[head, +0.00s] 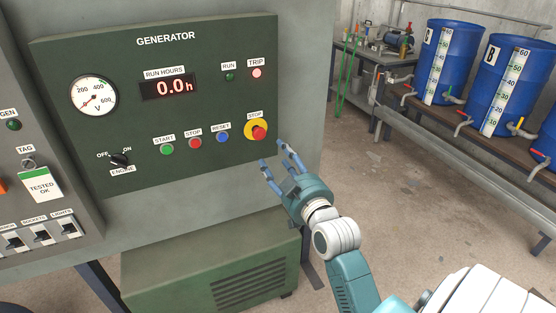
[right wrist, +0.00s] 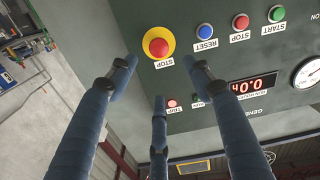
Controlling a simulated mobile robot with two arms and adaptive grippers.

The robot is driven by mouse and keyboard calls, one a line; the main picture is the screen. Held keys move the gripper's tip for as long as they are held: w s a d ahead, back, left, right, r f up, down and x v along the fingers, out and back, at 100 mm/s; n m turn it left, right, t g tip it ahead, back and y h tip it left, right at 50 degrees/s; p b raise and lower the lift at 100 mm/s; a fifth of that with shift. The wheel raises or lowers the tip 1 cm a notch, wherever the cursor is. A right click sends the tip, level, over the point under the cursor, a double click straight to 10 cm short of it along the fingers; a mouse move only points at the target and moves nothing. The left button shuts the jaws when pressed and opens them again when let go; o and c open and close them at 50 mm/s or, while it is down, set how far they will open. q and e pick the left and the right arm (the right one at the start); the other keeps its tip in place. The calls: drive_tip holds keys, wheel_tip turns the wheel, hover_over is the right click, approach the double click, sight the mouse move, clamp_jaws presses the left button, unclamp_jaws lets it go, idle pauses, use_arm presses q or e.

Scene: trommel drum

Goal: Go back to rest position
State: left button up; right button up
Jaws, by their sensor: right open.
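My right gripper (head: 274,156) is open and empty, in front of the lower right corner of the green generator panel (head: 200,105). Its blue fingers are spread just right of and below the red mushroom stop button (head: 259,133) on its yellow ring. In the right wrist view the panel is upside down, the fingers (right wrist: 164,78) are apart with nothing between them, and the stop button (right wrist: 158,42) shows beyond them. I cannot see any finger touching the button. My left gripper is not in view.
The panel bears start (head: 167,150), stop (head: 195,143) and reset (head: 222,137) buttons, an engine switch (head: 120,160) and a lit trip lamp (head: 256,73). A green cabinet (head: 210,270) stands below. Blue drums (head: 450,60) stand on a bench at right. Floor between is clear.

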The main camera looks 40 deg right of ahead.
drive_tip(key=s+a+f+g+y, duration=0.1)
drive_tip(key=a+f+g, duration=0.25)
drive_tip(key=f, duration=1.25)
drive_tip(key=a+f+g+y, duration=0.2)
drive_tip(key=a+f, duration=0.2)
drive_tip(key=f, duration=1.2)
drive_tip(key=s+a+f+n+g, duration=0.1)
drive_tip(key=s+a+f+g, duration=0.15)
drive_tip(key=s+f, duration=0.65)
drive_tip(key=s+a+f+g, duration=0.25)
drive_tip(key=s+f, duration=0.25)
drive_tip(key=f, duration=0.7)
drive_tip(key=s+a+f+g, duration=0.1)
drive_tip(key=s+f, duration=0.4)
drive_tip(key=s, duration=0.6)
drive_tip(key=s+a+f+n+g, duration=0.1)
drive_tip(key=s+f+g, duration=0.2)
drive_tip(key=s+f, duration=0.3)
drive_tip(key=s+a+f+g+y, duration=0.1)
drive_tip(key=s+f, duration=0.4)
drive_tip(key=s, duration=1.1)
drive_tip(key=shift+a+f+n+g, duration=0.2)
drive_tip(key=shift+a+n+g, duration=0.1)
drive_tip(key=shift+g, duration=0.25)
drive_tip(key=shift+w, duration=0.1)
drive_tip(key=shift+c, duration=0.5)
